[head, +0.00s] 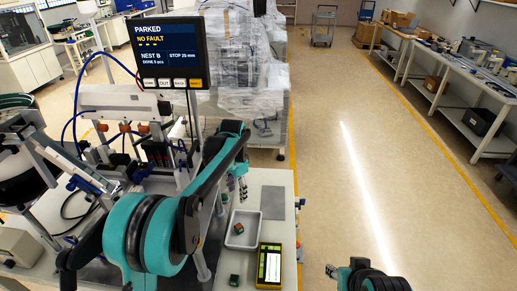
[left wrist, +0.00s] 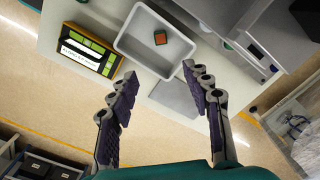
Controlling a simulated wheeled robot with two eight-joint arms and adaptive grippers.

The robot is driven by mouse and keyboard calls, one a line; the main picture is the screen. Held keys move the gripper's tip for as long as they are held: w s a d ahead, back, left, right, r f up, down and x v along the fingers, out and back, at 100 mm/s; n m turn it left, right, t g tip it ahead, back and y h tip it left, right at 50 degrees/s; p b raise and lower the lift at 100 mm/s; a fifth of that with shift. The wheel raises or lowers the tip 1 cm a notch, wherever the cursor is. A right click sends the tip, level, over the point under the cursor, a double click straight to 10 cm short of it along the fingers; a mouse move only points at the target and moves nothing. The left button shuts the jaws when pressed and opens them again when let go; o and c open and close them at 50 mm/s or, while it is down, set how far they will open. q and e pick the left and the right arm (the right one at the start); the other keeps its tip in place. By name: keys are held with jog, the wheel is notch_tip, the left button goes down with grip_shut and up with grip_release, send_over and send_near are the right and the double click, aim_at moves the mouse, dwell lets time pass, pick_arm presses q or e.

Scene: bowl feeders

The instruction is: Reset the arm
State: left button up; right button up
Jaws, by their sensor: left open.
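My left gripper (head: 238,188) hangs from the teal left arm above the workbench, just behind the tray in the head view. In the left wrist view my left gripper (left wrist: 160,76) has its two dark fingers spread wide with nothing between them. A grey-white tray (head: 250,239) lies on the bench below, with a small orange-and-green block (left wrist: 160,38) in it. The left gripper is apart from the tray and the block. My right gripper (head: 331,270) seems to show small at the bottom, over the floor; its jaws are unclear.
A yellow handheld device (head: 269,264) and a small green block (head: 234,280) lie near the tray. A grey plate (head: 273,203) lies behind it. The display (head: 158,52) reads "PARKED, NO FAULT". The feeder machine stands left; the floor aisle at right is clear.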

pick_arm(q)
jog(key=s+a+r+n+t+b, duration=0.1)
jog(key=s+a+r+n+t, duration=0.1)
jog(key=s+r, duration=0.45)
jog(key=s+a+f+n+t+b, duration=0.1)
jog(key=s+f+n+t, duration=0.1)
jog(key=s, duration=0.9)
jog(key=s+a+f+n+t+b, duration=0.1)
jog(key=s+f+n+t, duration=0.2)
jog(key=s, duration=0.7)
jog(key=shift+s+a+f+n, duration=0.35)
jog(key=shift+f+n, duration=0.3)
jog(key=shift+n, duration=0.35)
